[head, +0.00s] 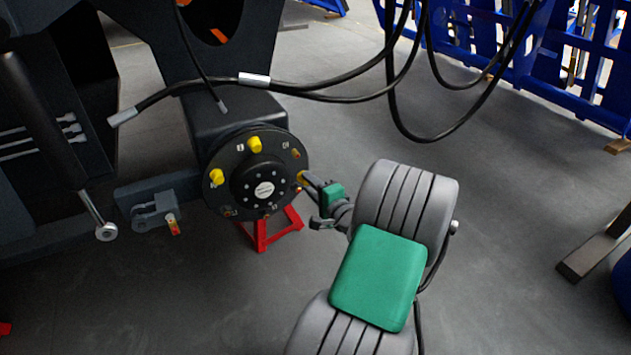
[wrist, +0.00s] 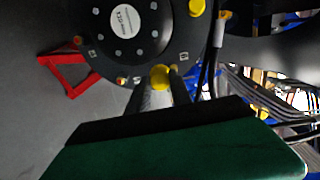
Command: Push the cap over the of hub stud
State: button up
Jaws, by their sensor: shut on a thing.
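The round black hub (head: 243,199) stands on the dark chassis in the head view, with its labelled centre disc facing me. Two yellow caps sit on its studs, one at the top (head: 255,144) and one at the left (head: 217,177). Bare copper-coloured studs show at its right and lower edge. My gripper (head: 306,181) is at the hub's right edge, shut on a yellow cap (wrist: 161,77). In the wrist view the held cap is between the fingertips, at the hub's rim. Whether it is around a stud I cannot tell.
A red stand (head: 268,231) is under the hub. Black hoses (head: 330,97) hang above my arm. A grey bracket with an orange-tagged fitting (head: 156,213) is at the left. Blue racks (head: 560,60) stand at the back right.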

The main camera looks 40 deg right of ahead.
jog(key=shift+s+d+r+m+t+h, duration=0.25)
jog(key=shift+d+r+m+t+h, duration=0.25)
jog(key=shift+d+r+h, duration=0.25)
jog(key=shift+f, duration=0.1)
jog(key=shift+p+x, duration=0.6)
jog(key=shift+x, duration=2.45)
jog(key=shift+w, duration=0.1)
jog(key=shift+p+x, duration=0.3)
jog(key=shift+x, duration=1.25)
jog(key=shift+d+f, duration=0.1)
jog(key=o, duration=1.1)
jog(key=shift+c, duration=0.2)
